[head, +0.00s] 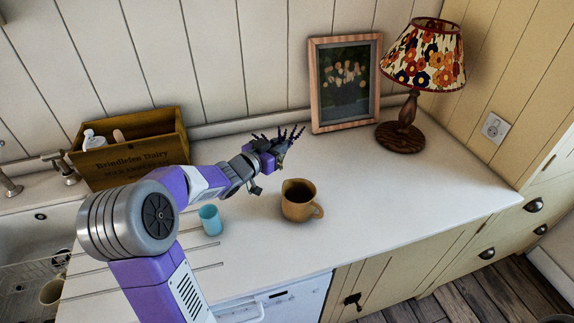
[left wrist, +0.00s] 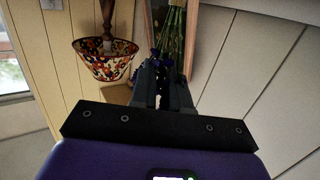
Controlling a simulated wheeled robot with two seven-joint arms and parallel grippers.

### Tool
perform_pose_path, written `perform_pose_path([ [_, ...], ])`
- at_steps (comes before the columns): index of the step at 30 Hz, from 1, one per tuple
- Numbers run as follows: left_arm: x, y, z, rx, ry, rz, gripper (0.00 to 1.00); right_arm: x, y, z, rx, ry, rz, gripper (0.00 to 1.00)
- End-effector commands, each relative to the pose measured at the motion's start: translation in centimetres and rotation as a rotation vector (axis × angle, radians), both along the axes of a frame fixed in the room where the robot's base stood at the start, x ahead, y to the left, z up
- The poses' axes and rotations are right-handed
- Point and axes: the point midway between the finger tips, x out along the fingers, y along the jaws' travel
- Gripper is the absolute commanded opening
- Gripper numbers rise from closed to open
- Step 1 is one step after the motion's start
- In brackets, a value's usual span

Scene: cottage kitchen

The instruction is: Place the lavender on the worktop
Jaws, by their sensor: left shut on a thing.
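The lavender (head: 292,135) is a small bunch of dark purple sprigs at the back of the white worktop (head: 400,190) in the head view. My left gripper (head: 270,153) is shut on it, and the sprigs fan out beyond the fingers. In the left wrist view the lavender's green stems (left wrist: 173,35) show past the fingertips of the left gripper (left wrist: 163,80), with purple bits close to the fingers. I cannot tell whether the lavender touches the worktop. My right gripper is in neither view.
A brown jug (head: 298,203) and a blue cup (head: 210,219) stand near my left arm. A framed picture (head: 316,90) and a flowered lamp (head: 422,60) stand at the back. A wooden crate (head: 135,150) is at left. The worktop's right part is clear.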

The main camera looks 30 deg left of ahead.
Motion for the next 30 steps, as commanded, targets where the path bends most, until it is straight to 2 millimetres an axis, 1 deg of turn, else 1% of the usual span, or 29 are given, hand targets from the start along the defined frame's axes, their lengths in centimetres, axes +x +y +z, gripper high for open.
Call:
perform_pose_path([
  [1, 0.0, 0.0, -0.6, -0.001, 0.000, -0.001, 0.00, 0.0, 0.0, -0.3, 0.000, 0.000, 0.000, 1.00],
  [5, 0.0, 0.0, -1.5, 0.000, 0.000, 0.000, 0.00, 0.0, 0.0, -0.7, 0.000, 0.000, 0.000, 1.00],
  [12, 0.0, 0.0, -5.4, -0.002, 0.001, -0.001, 0.00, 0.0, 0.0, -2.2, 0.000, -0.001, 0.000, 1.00],
  [14, 0.0, 0.0, -5.7, -0.001, 0.000, 0.000, 0.00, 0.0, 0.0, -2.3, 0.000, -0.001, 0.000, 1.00],
  [21, 0.0, 0.0, -5.5, 0.001, -0.001, 0.000, 0.00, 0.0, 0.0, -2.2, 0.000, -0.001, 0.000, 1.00],
  [25, 0.0, 0.0, -6.0, 0.001, -0.001, 0.000, 0.00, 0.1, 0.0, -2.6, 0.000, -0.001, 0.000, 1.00],
  [26, 0.0, 0.0, -6.0, 0.001, -0.001, 0.000, 0.17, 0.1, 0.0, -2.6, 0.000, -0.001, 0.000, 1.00],
  [30, 0.0, 0.0, -5.9, 0.001, -0.001, 0.000, 0.39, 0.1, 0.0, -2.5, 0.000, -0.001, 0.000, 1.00],
])
